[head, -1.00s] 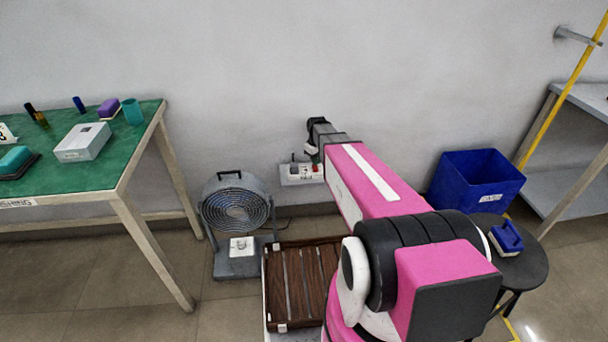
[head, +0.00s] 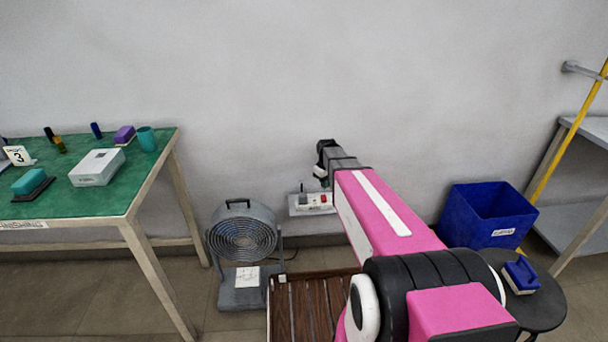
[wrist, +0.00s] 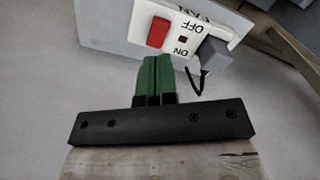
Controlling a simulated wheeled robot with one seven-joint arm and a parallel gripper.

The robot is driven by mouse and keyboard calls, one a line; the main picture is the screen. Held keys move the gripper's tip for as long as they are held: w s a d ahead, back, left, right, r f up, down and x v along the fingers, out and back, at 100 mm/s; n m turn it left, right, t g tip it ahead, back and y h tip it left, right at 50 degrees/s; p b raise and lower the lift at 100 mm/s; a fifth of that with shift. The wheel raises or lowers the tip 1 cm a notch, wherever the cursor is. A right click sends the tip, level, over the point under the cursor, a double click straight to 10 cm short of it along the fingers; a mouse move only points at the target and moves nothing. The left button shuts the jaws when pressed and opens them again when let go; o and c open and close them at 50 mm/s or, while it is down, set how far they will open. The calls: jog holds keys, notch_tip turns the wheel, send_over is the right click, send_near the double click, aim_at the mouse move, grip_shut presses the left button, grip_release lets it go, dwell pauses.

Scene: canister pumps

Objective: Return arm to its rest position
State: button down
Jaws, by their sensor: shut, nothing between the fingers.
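My arm reaches forward toward the wall in the head view, with my gripper (head: 322,166) at its far end, partly hidden by the arm. In the wrist view my gripper (wrist: 152,78) shows its two green fingers closed together with nothing between them. The fingertips are just below a white switch panel (wrist: 213,28) with a red rocker switch (wrist: 158,32), OFF and ON marks and a grey plug. I cannot tell whether they touch it. The panel (head: 311,202) also shows on the wall in the head view.
A grey fan (head: 243,240) stands left of my arm. A green-topped table (head: 100,195) with several small items is at the left. A blue bin (head: 487,215) and a dark round stool (head: 545,310) are at the right. A brown slatted top (head: 300,310) lies in front.

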jog(key=s+r+m, duration=0.3)
jog(key=s+m, duration=0.3)
jog(key=s, duration=1.6)
jog(key=shift+s+r, duration=0.15)
jog(key=shift+r, duration=0.05)
notch_tip(320, 180, up, 4)
jog(key=n, duration=1.8)
send_over(323, 196)
jog(key=shift+f, duration=0.15)
notch_tip(323, 196, down, 14)
jog(key=shift+r, duration=0.1)
